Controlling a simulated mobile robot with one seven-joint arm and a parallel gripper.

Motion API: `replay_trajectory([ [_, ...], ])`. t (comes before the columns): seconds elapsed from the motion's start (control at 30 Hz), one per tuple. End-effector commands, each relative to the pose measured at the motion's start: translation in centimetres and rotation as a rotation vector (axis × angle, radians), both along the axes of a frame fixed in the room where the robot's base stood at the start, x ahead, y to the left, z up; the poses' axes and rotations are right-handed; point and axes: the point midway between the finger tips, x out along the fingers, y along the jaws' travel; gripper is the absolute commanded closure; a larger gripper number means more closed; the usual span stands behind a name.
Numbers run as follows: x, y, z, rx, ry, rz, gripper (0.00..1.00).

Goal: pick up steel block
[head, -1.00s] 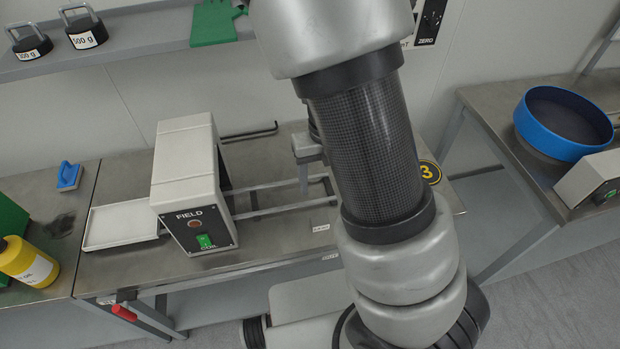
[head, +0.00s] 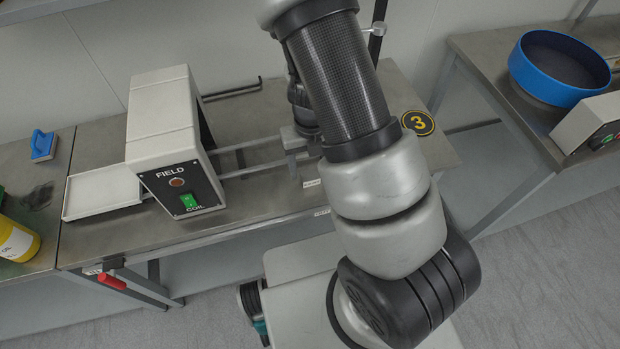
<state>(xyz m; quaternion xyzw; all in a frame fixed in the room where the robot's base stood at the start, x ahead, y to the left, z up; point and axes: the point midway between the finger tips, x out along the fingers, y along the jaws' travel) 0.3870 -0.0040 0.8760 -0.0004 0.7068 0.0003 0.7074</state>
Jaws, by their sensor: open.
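I cannot make out a separate steel block for sure. A small grey metal piece (head: 293,139) stands at the right end of the rails, beside my gripper; I cannot tell whether it is the block or part of the fixture. My gripper (head: 307,130) is a dark shape low over the bench behind my forearm, pointing down. It is open, but its fingertips are mostly hidden by my arm, and I see nothing held in it.
The white FIELD coil box (head: 165,140) straddles the rails (head: 245,165) on the steel bench (head: 120,240). A white tray (head: 100,192) lies at its left. A round 3 sign (head: 418,122) marks the bench's right. A blue-rimmed round pan (head: 555,92) stands on the right bench.

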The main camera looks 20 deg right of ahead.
Motion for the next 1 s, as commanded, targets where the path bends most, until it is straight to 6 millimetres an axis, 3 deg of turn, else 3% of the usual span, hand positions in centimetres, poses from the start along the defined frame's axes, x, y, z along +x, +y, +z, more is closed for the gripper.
replay_trajectory([
  [0.03,0.0,0.0,-1.3,0.001,0.004,-0.002,0.39],
  [0.2,0.1,0.1,-3.2,0.0,0.001,-0.002,0.39],
  [0.5,0.1,0.1,-3.4,0.0,0.0,-0.001,0.41],
  [0.83,0.1,0.1,-3.4,0.0,0.0,-0.001,0.95],
  [1.0,0.1,0.1,-3.3,0.0,-0.001,-0.001,0.95],
])
